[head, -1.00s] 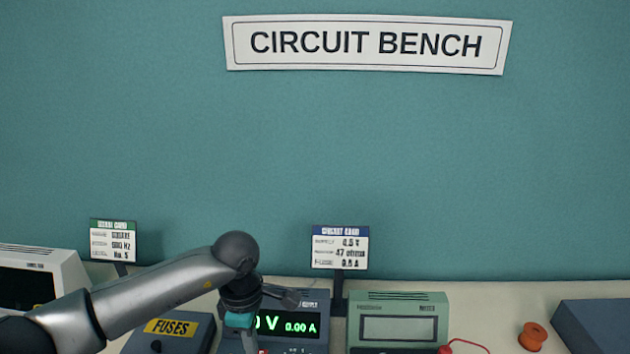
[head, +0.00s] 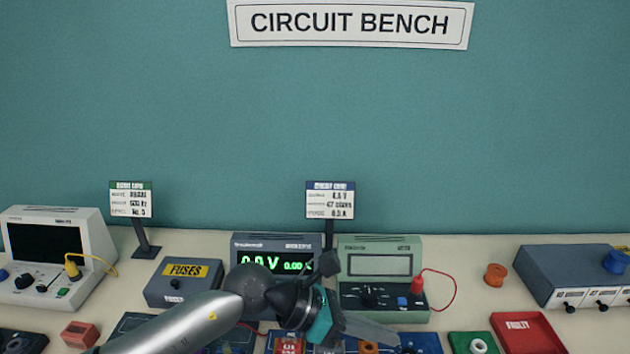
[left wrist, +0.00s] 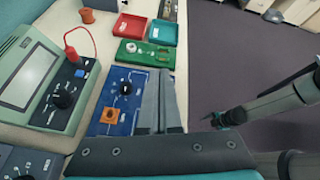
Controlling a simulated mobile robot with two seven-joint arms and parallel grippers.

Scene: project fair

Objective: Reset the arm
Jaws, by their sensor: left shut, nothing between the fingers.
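My left arm reaches in from the lower left of the head view. Its left gripper (head: 388,336), with a teal band at the wrist, points right and slightly down in front of the power supply and the green meter. In the left wrist view its two grey fingers (left wrist: 161,80) lie together, shut and empty, over the blue circuit board's edge. My other arm shows dark at the right of the left wrist view, off the bench over the floor. Its right gripper (left wrist: 222,118) is small there, and its jaws cannot be read.
The power supply (head: 275,243) reads 0.0 V. The green meter (head: 380,245) has a red lead. A fuses box (head: 183,285), an oscilloscope (head: 52,220), two card stands, a red tray (head: 527,330) and a blue-grey box (head: 570,270) crowd the bench. The floor (left wrist: 225,60) beside it looks clear.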

